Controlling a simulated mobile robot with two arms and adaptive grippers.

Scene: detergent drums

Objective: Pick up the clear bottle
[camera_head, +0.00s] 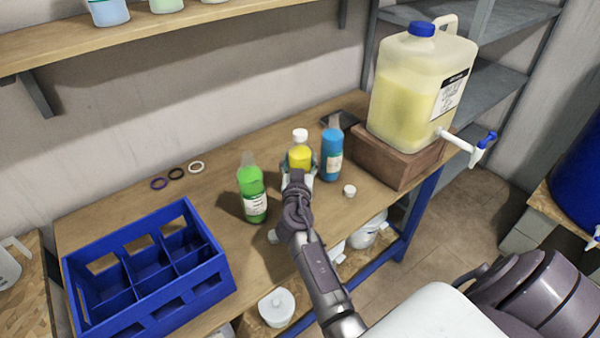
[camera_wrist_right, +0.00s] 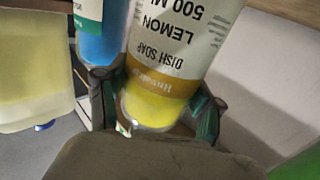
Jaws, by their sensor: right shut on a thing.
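The clear bottle (camera_head: 300,157) holds yellow contents, has a white cap and stands about upright over the workbench between the green and blue bottles. In the right wrist view it appears upside down as a bottle (camera_wrist_right: 172,50) with a label reading dish soap, lemon. My right gripper (camera_head: 299,174) is shut on it from the front, with a finger at each side in the wrist view (camera_wrist_right: 158,108). My wrist hides its base, so I cannot tell whether it touches the bench. My left gripper is not in view.
A green bottle (camera_head: 252,192) stands left of the held one. A blue bottle (camera_head: 332,160) is close on its right. A white cap (camera_head: 349,190) lies nearby. A blue crate (camera_head: 150,309) fills the bench's left end. A large yellow jug (camera_head: 405,105) sits on a wooden block (camera_head: 385,160).

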